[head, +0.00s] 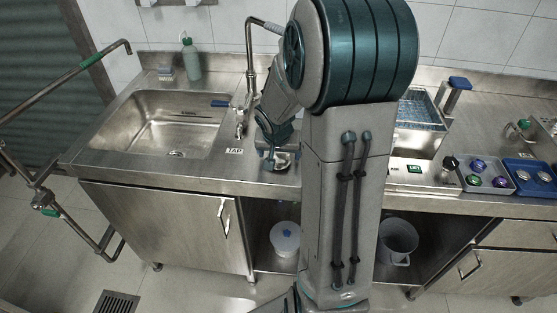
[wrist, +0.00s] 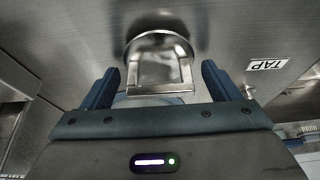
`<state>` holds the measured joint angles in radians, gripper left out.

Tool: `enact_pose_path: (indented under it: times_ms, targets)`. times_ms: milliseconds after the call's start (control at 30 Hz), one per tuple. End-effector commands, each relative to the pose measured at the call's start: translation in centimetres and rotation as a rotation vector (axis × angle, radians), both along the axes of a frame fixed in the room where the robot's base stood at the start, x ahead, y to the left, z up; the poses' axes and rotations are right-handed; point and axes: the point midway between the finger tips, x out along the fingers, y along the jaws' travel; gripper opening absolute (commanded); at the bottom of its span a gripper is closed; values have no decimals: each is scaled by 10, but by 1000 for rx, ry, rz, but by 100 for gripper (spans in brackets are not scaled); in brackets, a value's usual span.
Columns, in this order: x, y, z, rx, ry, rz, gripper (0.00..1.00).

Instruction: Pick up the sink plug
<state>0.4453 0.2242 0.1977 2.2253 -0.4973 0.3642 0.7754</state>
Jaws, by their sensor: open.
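The sink plug (wrist: 157,45) appears to be the round metal piece with a squared loop handle on the steel counter in the wrist view. My gripper (wrist: 159,74) is open, with one dark blue finger on each side of the handle and a gap at both sides. In the head view, my gripper (head: 273,154) is low over the counter, right of the TAP label. The plug (head: 283,162) is partly hidden there by my arm. The gripper holds nothing.
The sink basin (head: 158,124) lies to the left, with a tap (head: 249,75) behind my gripper. The TAP label (wrist: 267,64) lies right of the plug in the wrist view. A blue basket (head: 420,108) and a tray of coloured knobs (head: 487,177) are at the right.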

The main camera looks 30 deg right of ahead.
Motion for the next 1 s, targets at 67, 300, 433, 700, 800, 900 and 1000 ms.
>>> enact_pose_path:
  times_ms: [67, 300, 433, 700, 800, 900, 1000]
  targets:
    - [1, -1, -4, 0, 0, 0, 83]
    - [2, -1, -3, -1, -1, 0, 77]
    - [2, -1, -3, -1, -1, 0, 41]
    - [2, -1, -3, -1, -2, 0, 38]
    - [2, -1, 0, -2, -2, 0, 38]
    - [2, -1, 7, -1, -4, -1, 38]
    - [3, -1, 21, -1, -6, -1, 38]
